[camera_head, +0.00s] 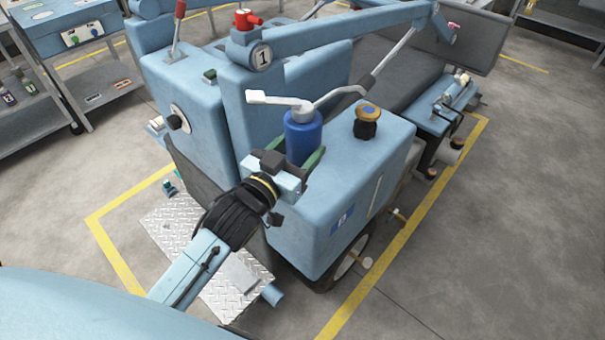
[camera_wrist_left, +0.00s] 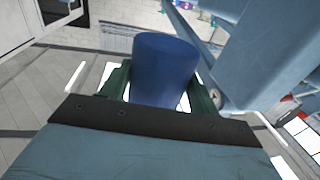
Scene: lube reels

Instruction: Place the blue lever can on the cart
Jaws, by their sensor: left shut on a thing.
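The blue lever can (camera_head: 303,138) has a white spout and lever on top and looks upright in the head view. My left gripper (camera_head: 303,165) is shut on it, with green fingers on both sides of its body. The can (camera_wrist_left: 165,70) also shows between the green fingers of the left gripper (camera_wrist_left: 160,90) in the left wrist view. The light blue cart (camera_head: 345,215) has a flat top around the can. I cannot tell whether the can's base touches the top. My right gripper is in neither view.
A taller blue block and arm marked 1 (camera_head: 261,56) rise behind. A blue bench with shelves (camera_head: 68,35) is at the back left. Grey floor (camera_head: 500,230) is clear at right.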

